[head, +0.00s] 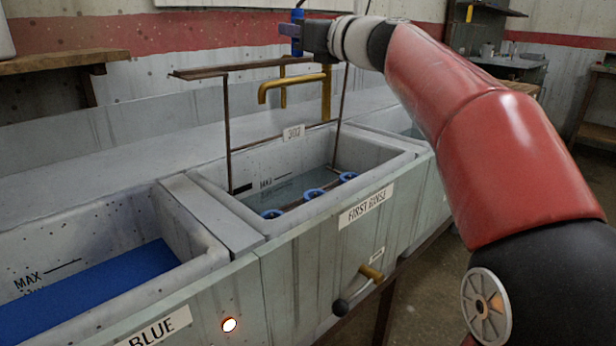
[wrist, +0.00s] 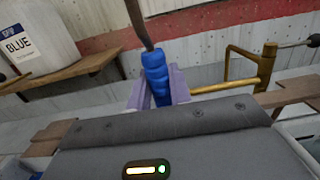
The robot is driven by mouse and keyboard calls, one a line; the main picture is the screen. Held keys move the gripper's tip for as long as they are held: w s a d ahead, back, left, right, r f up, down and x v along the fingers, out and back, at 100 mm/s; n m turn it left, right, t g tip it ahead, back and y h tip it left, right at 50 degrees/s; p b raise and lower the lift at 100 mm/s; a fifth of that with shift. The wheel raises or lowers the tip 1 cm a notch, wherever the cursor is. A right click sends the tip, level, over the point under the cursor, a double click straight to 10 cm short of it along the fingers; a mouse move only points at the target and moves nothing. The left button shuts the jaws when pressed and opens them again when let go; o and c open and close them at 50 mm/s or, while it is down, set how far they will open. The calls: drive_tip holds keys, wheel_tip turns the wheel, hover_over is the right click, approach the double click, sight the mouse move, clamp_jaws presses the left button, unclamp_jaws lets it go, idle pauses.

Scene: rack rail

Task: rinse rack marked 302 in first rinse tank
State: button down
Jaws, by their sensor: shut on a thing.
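My gripper (head: 297,38) is shut on a blue ribbed grip (head: 297,16), with a dark rod rising from it. In the wrist view the blue grip (wrist: 157,78) sits between the pale fingers. The join between grip and frame is hidden.
A brass tap (head: 290,85) stands behind the rack, close to its frame. Left is a tank of blue liquid (head: 100,290). A brass valve (head: 371,272) juts from the front panel. The wrist view shows a jug marked BLUE (wrist: 35,40) on a shelf.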

drive_tip(key=r+p, duration=0.2)
drive_tip(key=r, duration=0.1)
drive_tip(key=r+p, duration=0.3)
drive_tip(key=r, duration=0.1)
drive_tip(key=r+p, duration=0.3)
drive_tip(key=shift+s+d+r, duration=0.3)
drive_tip(key=shift+s, duration=0.1)
drive_tip(key=shift+s+d+r, duration=0.1)
drive_tip(key=shift+r, duration=1.05)
